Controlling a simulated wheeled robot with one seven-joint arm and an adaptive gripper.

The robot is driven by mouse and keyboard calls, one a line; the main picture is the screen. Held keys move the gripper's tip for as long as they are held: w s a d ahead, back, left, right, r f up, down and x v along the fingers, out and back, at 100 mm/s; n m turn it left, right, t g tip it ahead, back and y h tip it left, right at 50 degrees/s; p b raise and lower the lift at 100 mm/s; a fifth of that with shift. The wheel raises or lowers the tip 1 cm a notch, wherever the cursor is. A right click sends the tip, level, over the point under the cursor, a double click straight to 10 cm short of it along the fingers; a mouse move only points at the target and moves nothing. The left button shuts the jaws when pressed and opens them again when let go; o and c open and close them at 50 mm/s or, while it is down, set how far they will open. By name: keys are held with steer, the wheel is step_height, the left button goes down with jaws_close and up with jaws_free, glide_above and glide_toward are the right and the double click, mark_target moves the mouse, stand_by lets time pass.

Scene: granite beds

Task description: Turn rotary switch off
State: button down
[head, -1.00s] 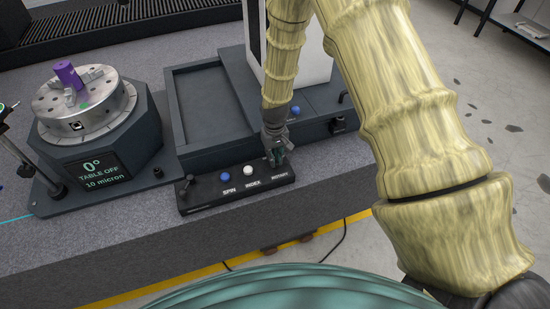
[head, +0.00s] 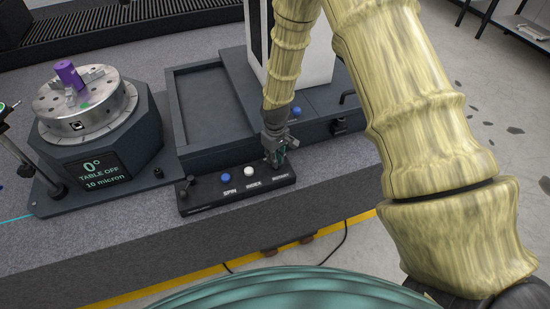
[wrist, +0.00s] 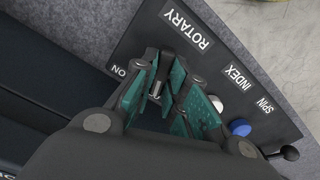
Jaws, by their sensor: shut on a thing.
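The rotary switch (wrist: 155,97) is on the right end of a black control panel (head: 208,197), mostly hidden by my gripper in the head view. In the wrist view the panel shows the label ROTARY, with "ON" beside the switch. My gripper (head: 277,161) is at the switch, its teal-padded fingers around the knob. It also shows in the wrist view (wrist: 166,92), shut on the switch. The knob's exact angle is hard to tell.
A blue button (head: 226,177), a white button (head: 248,171) and a small black lever (head: 188,181) share the panel. A rotary table (head: 88,155) with a purple part (head: 69,74) stands at left, its display reading "0° TABLE OFF". An empty recessed tray (head: 172,101) lies behind the panel.

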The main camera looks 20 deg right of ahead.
steer(key=c, duration=1.4)
jaws_free()
steer(key=shift+c, duration=0.2)
steer(key=shift+r, duration=0.1)
step_height(320, 180, up, 12)
steer(key=shift+f, duration=0.2)
steer(key=s+a+f+m, duration=0.1)
steer(key=s+f+m, duration=0.1)
steer(key=s+f, duration=1)
steer(key=s+a+f+m, duration=0.1)
steer(key=s+f, duration=0.8)
steer(key=s, duration=0.5)
steer(key=s+f+m, duration=0.1)
steer(key=s+f, duration=0.1)
steer(key=s, duration=1)
steer(key=shift+d, duration=0.3)
